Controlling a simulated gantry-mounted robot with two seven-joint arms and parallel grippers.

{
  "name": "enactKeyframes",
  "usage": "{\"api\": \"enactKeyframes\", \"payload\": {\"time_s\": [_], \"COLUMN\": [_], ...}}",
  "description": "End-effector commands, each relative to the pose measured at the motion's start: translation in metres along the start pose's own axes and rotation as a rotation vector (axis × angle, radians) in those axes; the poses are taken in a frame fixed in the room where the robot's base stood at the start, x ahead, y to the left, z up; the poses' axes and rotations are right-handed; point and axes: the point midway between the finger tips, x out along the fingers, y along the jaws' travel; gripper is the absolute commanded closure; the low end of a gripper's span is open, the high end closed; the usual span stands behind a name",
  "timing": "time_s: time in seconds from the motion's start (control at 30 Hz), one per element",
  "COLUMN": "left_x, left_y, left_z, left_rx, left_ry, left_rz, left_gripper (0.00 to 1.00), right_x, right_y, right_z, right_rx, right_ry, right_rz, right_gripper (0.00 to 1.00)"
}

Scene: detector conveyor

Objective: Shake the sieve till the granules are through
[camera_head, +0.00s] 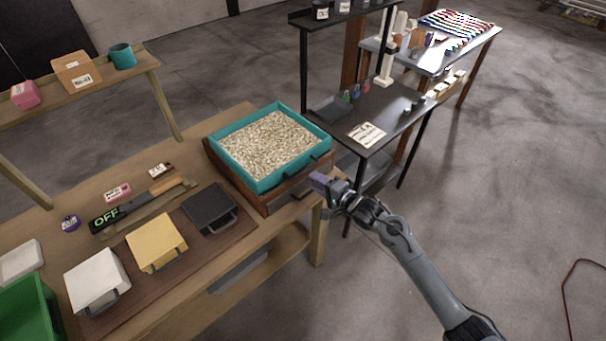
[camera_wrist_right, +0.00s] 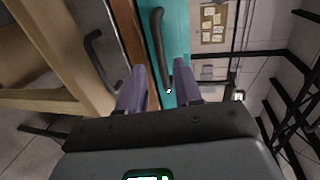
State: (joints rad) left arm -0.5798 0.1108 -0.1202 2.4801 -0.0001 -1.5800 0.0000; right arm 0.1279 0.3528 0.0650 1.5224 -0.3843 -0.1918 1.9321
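The sieve is a teal square tray (camera_head: 261,186) heaped with pale beige granules (camera_head: 268,143). It sits level on a brown wooden box (camera_head: 278,203) at the bench's right end. Its dark handle (camera_head: 322,156) is on the right side; in the right wrist view, the handle (camera_wrist_right: 158,40) stands just ahead of my purple fingers. My right gripper (camera_head: 317,179) is beside the box's right corner, near the handle. In its wrist view, the gripper (camera_wrist_right: 158,82) has its fingers apart, with nothing clearly held. What lies beneath the granules is hidden. My left gripper is not in view.
White (camera_head: 97,278), yellow (camera_head: 155,242) and black (camera_head: 210,208) lidded boxes stand on the bench, near a detector wand reading OFF (camera_head: 106,218). A dark table (camera_head: 375,110) stands behind right.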

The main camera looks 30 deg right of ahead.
Motion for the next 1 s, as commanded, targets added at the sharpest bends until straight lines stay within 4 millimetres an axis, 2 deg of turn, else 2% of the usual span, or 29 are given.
{"api": "enactKeyframes", "payload": {"time_s": [0.2,0.43,0.6,0.9,1.0], "left_x": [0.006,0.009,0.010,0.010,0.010], "left_y": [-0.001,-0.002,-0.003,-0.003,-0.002], "left_z": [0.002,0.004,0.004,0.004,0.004], "left_rx": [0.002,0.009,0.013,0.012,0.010], "left_ry": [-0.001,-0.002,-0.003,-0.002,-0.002], "left_rz": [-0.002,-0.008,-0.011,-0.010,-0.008], "left_gripper": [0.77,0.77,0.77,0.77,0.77], "right_x": [0.038,0.064,0.071,0.072,0.072], "right_y": [0.000,0.000,0.000,0.000,0.000], "right_z": [0.000,0.000,0.000,0.000,0.000], "right_rx": [0.001,0.001,0.000,0.000,0.000], "right_ry": [0.000,0.000,0.001,0.000,0.000], "right_rz": [-0.002,-0.002,-0.001,-0.001,-0.001], "right_gripper": [0.66,0.66,0.66,0.66,0.80]}}
